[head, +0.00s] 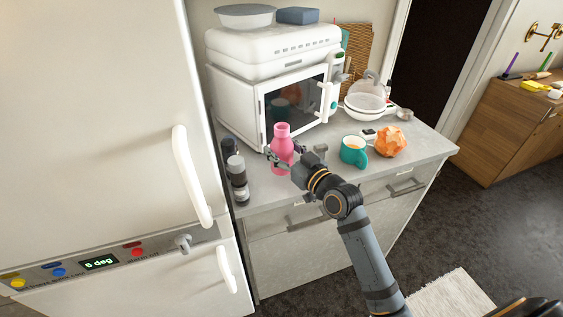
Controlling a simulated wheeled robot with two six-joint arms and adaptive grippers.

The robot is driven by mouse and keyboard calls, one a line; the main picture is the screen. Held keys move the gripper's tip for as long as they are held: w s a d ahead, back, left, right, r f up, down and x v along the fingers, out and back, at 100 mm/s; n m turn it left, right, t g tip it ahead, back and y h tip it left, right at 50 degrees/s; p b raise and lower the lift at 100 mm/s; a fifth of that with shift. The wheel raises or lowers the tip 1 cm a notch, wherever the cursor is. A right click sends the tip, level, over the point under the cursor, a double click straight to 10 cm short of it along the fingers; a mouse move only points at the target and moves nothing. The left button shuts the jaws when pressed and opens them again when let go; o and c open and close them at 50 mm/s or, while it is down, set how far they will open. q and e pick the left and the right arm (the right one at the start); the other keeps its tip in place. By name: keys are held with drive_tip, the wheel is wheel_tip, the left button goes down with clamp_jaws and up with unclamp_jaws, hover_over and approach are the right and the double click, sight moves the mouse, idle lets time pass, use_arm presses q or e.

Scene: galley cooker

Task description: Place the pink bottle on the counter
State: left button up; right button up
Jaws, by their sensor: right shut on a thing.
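The pink bottle (281,146) is upright at the front left part of the grey counter (269,190), in front of the microwave. My right gripper (279,158) is shut on the lower part of the bottle, its arm coming up from the bottom of the view. The fingers hide part of the bottle. I cannot tell whether the bottle's base touches the counter. My left gripper is not in view.
The microwave (295,105) stands behind. A teal mug (353,151) and an orange faceted object (391,142) stand to the right. Bare counter shows along the front edge.

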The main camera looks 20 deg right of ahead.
drive_tip(key=shift+w+f, duration=0.5)
drive_tip(key=shift+f, duration=0.15)
wheel_tip(320, 180, down, 3)
drive_tip(key=shift+w+f, duration=0.1)
drive_tip(key=shift+f+b, duration=0.2)
drive_tip(key=shift+b, duration=0.15)
drive_tip(key=o, duration=1.4)
